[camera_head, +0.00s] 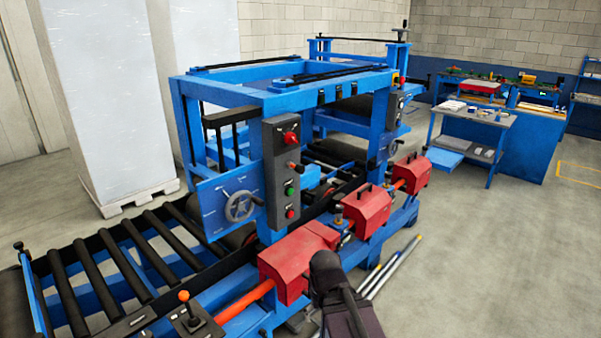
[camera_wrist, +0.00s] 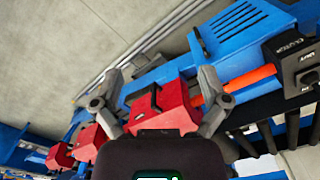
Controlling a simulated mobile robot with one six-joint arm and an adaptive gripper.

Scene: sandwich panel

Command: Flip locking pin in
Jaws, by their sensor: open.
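I cannot make out the locking pin with certainty in either view. The blue machine (camera_head: 265,105) fills the middle of the head view, with red covers along its near side. The nearest red cover (camera_head: 285,267) is just left of my dark arm. My gripper (camera_wrist: 160,86) shows in the wrist view with its two grey fingers spread wide and nothing between them. A red cover (camera_wrist: 172,103) with a black handle lies beyond the fingers. Whether they touch it I cannot tell. In the head view the fingertips are hidden behind my arm.
A control box (camera_head: 285,175) with a red knob and buttons hangs above the covers, beside a handwheel (camera_head: 240,206). An orange-knobbed lever (camera_head: 187,304) stands at lower left, near black rollers (camera_head: 112,265). Metal rods (camera_head: 390,272) lie right of the machine. Open floor (camera_head: 490,260) extends right.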

